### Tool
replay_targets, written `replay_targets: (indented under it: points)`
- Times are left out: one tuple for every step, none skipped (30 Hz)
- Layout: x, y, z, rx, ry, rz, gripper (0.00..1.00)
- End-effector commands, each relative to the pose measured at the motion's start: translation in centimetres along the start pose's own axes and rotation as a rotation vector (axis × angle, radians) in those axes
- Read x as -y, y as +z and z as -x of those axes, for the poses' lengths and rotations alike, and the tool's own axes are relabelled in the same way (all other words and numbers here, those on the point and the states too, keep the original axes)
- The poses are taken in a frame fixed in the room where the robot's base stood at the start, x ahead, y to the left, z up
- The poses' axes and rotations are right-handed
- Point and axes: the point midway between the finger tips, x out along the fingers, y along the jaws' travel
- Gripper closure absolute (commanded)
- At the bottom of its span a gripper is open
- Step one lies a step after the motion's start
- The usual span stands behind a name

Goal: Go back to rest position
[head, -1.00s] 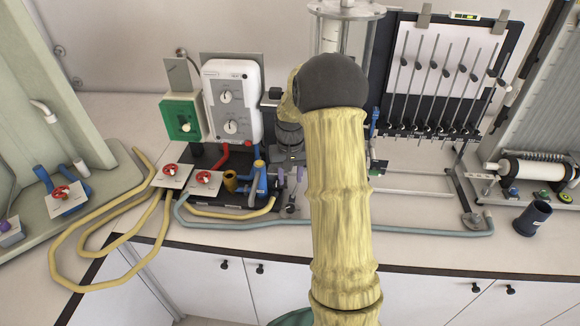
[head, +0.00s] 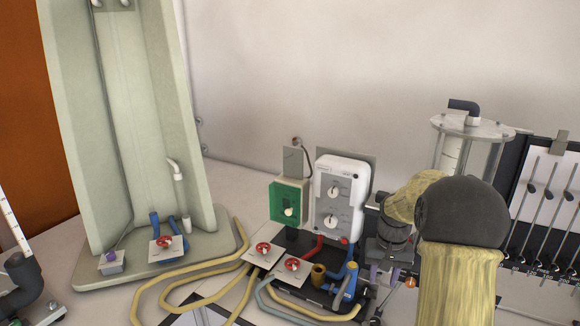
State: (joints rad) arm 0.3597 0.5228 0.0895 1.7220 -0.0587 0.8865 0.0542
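My arm overlaps the bench equipment in the picture. Yellow hoses (head: 190,281) cross the bench. A tall pale-green panel (head: 125,130) stands left.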

Motion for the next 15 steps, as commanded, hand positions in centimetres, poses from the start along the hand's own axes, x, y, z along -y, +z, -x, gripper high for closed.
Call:
replay_targets:
  points:
    - [0.8,0.9,0.3,-0.010,0.000,0.017,0.63]
    - [1.3,1.5,0.4,-0.016,0.001,0.028,0.63]
    - [2.0,2.5,0.6,-0.026,0.001,0.044,0.63]
    - [2.5,3.3,0.7,-0.036,0.001,0.058,0.63]
    - [3.1,4.2,0.8,-0.044,0.001,0.072,0.63]
    - [3.9,5.4,0.9,-0.058,0.000,0.091,0.63]
    - [4.4,6.4,1.0,-0.068,-0.001,0.106,0.63]
    - [4.9,7.4,1.1,-0.078,-0.002,0.121,0.63]
    - [5.5,8.8,1.1,-0.092,-0.003,0.140,0.63]
    - [5.9,9.8,1.2,-0.103,-0.005,0.154,0.63]
    - [6.2,10.8,1.2,-0.114,-0.007,0.168,0.63]
    - [6.7,12.2,1.2,-0.128,-0.009,0.185,0.63]
    - [7.0,13.3,1.1,-0.137,-0.012,0.199,0.63]
    - [7.3,14.4,1.1,-0.147,-0.014,0.212,0.63]
    - [7.6,15.9,1.0,-0.160,-0.018,0.229,0.63]
